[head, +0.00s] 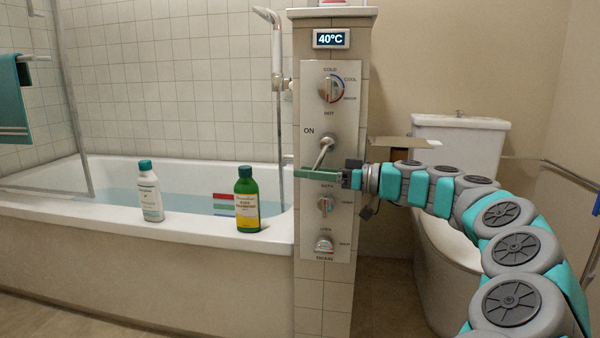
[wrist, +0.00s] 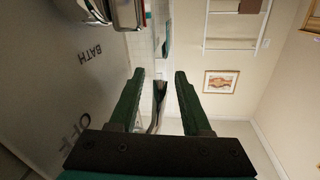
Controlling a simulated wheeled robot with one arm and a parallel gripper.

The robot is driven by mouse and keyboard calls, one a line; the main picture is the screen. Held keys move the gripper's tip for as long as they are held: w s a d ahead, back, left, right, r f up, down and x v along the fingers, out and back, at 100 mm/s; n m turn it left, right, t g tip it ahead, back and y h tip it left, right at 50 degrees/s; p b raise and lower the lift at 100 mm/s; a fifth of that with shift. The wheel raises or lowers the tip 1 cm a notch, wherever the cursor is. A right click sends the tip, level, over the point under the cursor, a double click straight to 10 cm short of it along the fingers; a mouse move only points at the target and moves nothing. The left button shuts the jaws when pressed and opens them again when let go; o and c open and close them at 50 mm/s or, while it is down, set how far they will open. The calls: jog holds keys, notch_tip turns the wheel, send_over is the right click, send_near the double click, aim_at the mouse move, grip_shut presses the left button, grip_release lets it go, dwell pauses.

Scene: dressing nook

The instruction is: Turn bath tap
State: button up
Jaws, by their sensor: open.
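A tap panel (head: 344,100) is set on the tiled pillar. Its chrome lever (head: 324,152), beside the word ON, slants down and left. Above it is a round temperature dial (head: 329,88); below it are a smaller dial (head: 325,206) and a chrome knob (head: 324,242). My gripper (head: 305,174) reaches in from the right in front of the panel, at the lever's lower end. In the wrist view my gripper (wrist: 158,78) is open. A thin dark shape shows between its fingers; I cannot tell whether it is the lever. BATH and OFF are readable there.
The bathtub (head: 80,205) holds water. A white bottle (head: 150,192) and a green bottle (head: 246,200) stand on its front rim. A toilet (head: 440,250) stands behind my arm on the right.

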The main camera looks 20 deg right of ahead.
jog(key=shift+x, duration=1.15)
grip_shut()
dwell(0.6)
